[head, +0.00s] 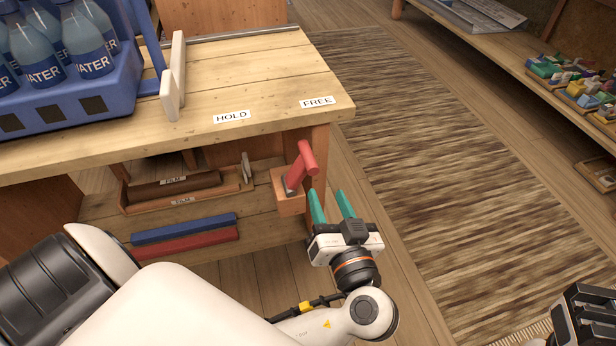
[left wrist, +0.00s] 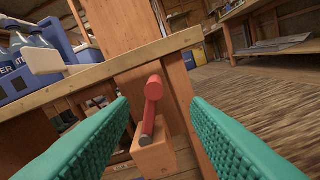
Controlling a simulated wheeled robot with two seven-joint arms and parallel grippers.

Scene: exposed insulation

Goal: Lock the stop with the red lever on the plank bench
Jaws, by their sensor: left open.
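The red lever (head: 301,165) is mounted on a small wooden block (head: 290,203) at the bench's right front leg, below the top. It leans up and to the right, toward the FREE label (head: 317,102); the HOLD label (head: 231,117) is further left on the edge of the plank bench (head: 260,75). My left gripper (head: 331,205) is open and empty, just right of and below the lever. In the left wrist view the red lever (left wrist: 153,100) stands between the two green fingers, farther off and apart from them. A white upright stop piece (head: 173,75) is on the benchtop.
A blue crate (head: 70,105) of water bottles stands on the bench's left. The lower shelf holds a FILM tray (head: 185,190) and blue and red bars (head: 185,228). A striped rug (head: 430,150) covers the floor at right. Part of my right gripper (head: 585,315) shows at bottom right.

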